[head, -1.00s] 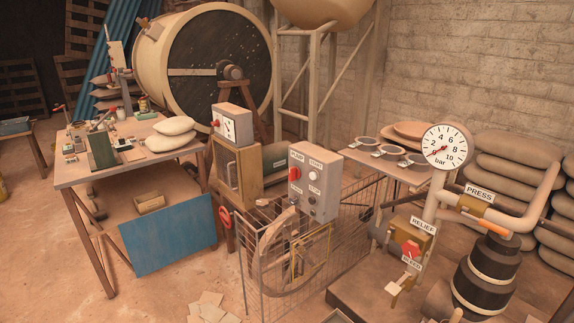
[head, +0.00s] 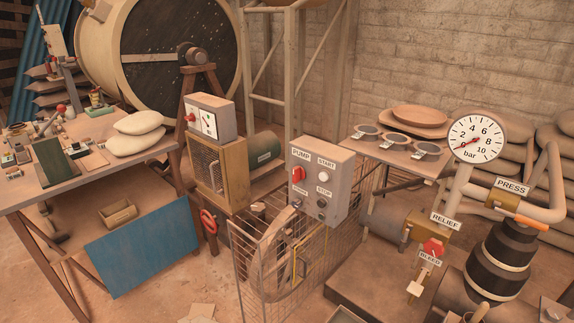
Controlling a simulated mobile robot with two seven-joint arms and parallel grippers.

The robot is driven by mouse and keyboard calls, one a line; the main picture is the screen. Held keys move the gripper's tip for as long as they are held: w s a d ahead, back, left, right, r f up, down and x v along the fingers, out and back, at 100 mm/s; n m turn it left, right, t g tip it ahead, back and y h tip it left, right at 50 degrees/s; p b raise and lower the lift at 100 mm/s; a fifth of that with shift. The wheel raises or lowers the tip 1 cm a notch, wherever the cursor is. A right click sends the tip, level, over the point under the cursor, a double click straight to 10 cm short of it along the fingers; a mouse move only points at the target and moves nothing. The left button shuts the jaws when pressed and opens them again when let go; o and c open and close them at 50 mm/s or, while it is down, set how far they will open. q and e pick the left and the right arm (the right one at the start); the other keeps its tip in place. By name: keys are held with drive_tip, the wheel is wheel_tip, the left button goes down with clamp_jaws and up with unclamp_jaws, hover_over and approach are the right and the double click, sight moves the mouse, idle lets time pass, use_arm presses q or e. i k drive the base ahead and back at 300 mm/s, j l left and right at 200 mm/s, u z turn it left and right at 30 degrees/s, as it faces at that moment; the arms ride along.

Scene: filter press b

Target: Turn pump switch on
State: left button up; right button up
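The pump control box (head: 319,182) is a grey box mounted above a wire mesh cage in the middle of the head view. Under its PUMP label is a red switch knob (head: 299,174). A white START button (head: 325,175) and a dark STOP button (head: 322,202) sit to the right of the knob. A further small label and fitting are below the knob, too small to read surely. Neither of my grippers shows in the head view.
A mesh guard (head: 262,262) encloses a wheel below the box. A cluttered workbench (head: 45,190) is at left. Open floor lies in front left.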

sight(299, 173)
drive_tip(key=i+j, duration=0.2)
drive_tip(key=i+j+z, duration=0.15)
drive_tip(key=j, duration=0.25)
drive_tip(key=i+j, duration=0.15)
drive_tip(key=j, duration=0.2)
drive_tip(key=i+j+z, duration=0.2)
drive_tip(key=j, duration=0.45)
drive_tip(key=i, duration=0.1)
